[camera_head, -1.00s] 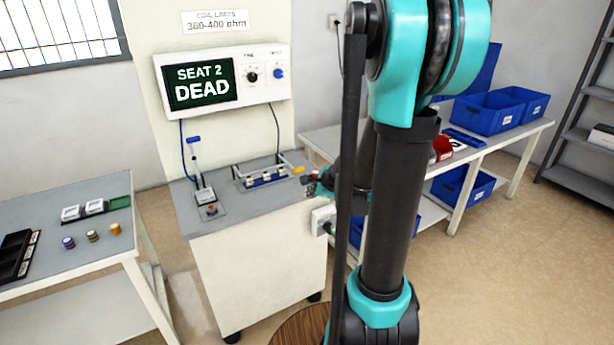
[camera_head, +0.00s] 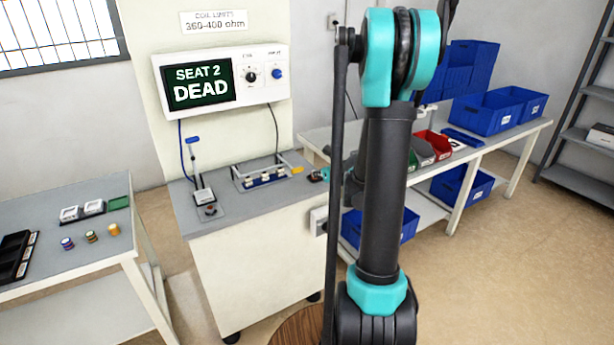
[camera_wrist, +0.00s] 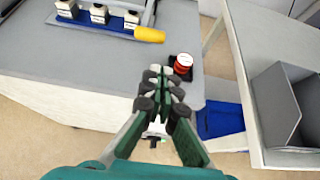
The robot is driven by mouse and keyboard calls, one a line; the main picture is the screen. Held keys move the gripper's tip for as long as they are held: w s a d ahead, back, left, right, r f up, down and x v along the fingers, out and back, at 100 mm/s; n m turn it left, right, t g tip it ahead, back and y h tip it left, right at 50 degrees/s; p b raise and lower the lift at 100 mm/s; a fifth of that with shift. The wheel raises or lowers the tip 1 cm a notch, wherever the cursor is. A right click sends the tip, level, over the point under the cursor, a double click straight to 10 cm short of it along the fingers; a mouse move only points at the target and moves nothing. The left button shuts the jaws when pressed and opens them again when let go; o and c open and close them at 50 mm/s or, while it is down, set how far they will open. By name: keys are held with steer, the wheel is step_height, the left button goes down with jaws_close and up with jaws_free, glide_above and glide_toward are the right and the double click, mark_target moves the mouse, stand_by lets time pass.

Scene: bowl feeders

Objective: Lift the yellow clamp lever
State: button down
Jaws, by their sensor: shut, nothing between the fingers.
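The yellow clamp lever (camera_head: 297,170) sticks out at the right end of the blue seat fixture (camera_head: 263,180) on the grey bench top. In the wrist view the lever's yellow end (camera_wrist: 150,35) shows at the top, lying low beside the fixture, with nothing holding it. My gripper (camera_wrist: 162,78) is shut and empty. In the wrist view its fingertips show below and slightly right of the lever, apart from it in the picture. In the head view my arm hides most of the gripper, right of the lever.
A red round part on a black base (camera_wrist: 183,64) stands at the bench corner, close to my fingertips. Several small white-topped parts (camera_wrist: 99,13) sit in the fixture. A side table with blue bins (camera_head: 487,113) stands right. The screen (camera_head: 202,82) reads "SEAT 2 DEAD".

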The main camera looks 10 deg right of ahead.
steer(key=x, duration=1)
stand_by(0.4)
